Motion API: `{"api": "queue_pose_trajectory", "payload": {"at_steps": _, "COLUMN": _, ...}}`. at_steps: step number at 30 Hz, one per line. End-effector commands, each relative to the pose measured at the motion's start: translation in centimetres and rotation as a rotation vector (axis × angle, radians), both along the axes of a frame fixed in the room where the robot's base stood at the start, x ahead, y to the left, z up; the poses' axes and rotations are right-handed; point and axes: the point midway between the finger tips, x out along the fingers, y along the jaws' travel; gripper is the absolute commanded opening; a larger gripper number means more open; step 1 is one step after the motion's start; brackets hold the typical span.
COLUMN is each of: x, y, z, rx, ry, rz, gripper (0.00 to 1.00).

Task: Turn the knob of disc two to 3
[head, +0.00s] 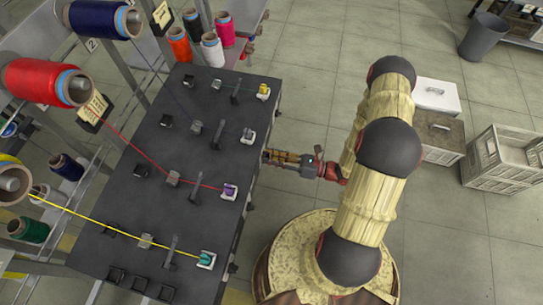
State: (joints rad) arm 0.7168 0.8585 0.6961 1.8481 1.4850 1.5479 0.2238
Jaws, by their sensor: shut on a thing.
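The dark winding table (215,160) runs diagonally through the left half of the head view. Several rows of small grey tension discs and posts stand on it, among them a grey disc (196,128) in the second row from the top and another grey disc (172,178) on the red thread's row. My gripper (268,156) reaches in from the right, at the table's right edge, level with the gap between these rows. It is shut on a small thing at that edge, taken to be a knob. The fingers hide the knob, and its numbers and setting cannot be read.
Red (45,82) and blue (103,19) thread spools are on the rack at left. Bobbins with white bases, such as a purple one (230,190) and a teal one (206,259), line the table's right side. Crates (497,160) stand on the floor at far right.

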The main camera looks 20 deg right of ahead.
Motion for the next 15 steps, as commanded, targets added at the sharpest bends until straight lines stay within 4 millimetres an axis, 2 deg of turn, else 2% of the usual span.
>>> {"api": "queue_pose_trajectory", "payload": {"at_steps": 15, "x": 0.05, "y": -0.05, "z": 0.01, "rx": 0.024, "ry": 0.032, "rz": -0.001, "gripper": 0.0}}
